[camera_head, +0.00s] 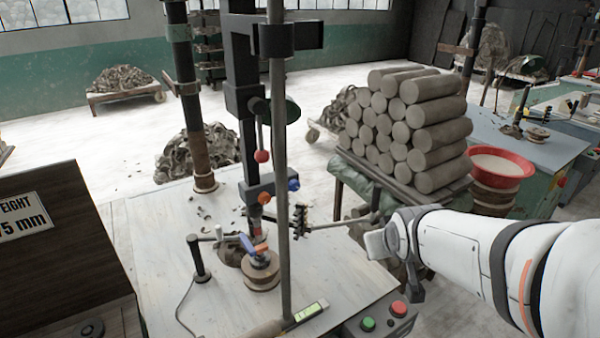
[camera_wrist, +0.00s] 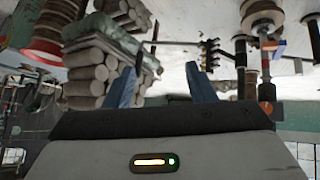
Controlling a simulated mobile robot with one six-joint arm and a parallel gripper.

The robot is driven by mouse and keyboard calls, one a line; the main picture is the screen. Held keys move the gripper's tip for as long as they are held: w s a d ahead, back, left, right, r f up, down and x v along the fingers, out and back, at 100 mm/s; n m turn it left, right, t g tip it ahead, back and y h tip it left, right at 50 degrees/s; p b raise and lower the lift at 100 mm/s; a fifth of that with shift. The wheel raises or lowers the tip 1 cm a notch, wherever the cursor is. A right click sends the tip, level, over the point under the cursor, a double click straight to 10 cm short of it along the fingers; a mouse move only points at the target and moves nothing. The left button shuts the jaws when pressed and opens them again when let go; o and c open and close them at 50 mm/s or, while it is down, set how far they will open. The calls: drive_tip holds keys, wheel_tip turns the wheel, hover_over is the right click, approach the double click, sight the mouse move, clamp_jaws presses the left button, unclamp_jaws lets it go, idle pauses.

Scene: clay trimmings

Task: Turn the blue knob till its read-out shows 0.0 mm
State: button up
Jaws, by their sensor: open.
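The blue knob (camera_head: 293,184) sits on the right side of a grey box (camera_head: 270,188) on the dark upright column, above the table. An orange knob (camera_head: 264,197) is on the box's front. A small green-screened read-out (camera_head: 307,312) lies at the table's front edge; its figures are too small to read. My gripper (camera_head: 372,243) is right of the column, lower than the blue knob and well apart from it. In the wrist view my gripper's blue fingers (camera_wrist: 162,88) are spread with nothing between them. I cannot make out the blue knob there.
A thin upright pole (camera_head: 279,120) stands just left of the blue knob. A black toothed rod (camera_head: 300,222) sticks out below it. Stacked clay logs (camera_head: 410,130) and a red basin (camera_head: 497,168) stand behind my arm. Green and red buttons (camera_head: 367,324) are at the front.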

drive_tip(key=w+a+f+n+t+y, duration=0.1)
drive_tip(key=w+a+n+t+y, duration=0.3)
drive_tip(key=w, duration=0.6)
drive_tip(key=n+t+y, duration=0.3)
drive_tip(key=n+y, duration=0.1)
drive_tip(key=y, duration=0.2)
approach(296, 187)
drive_tip(key=w, duration=0.1)
drive_tip(key=p+x, duration=0.1)
drive_tip(key=x, duration=0.2)
drive_tip(key=p+x, duration=0.1)
drive_tip(key=x, duration=0.3)
drive_tip(key=shift+s+a, duration=0.25)
drive_tip(key=shift+w+a, duration=0.3)
drive_tip(key=shift+w, duration=0.2)
drive_tip(key=shift+c, duration=0.5)
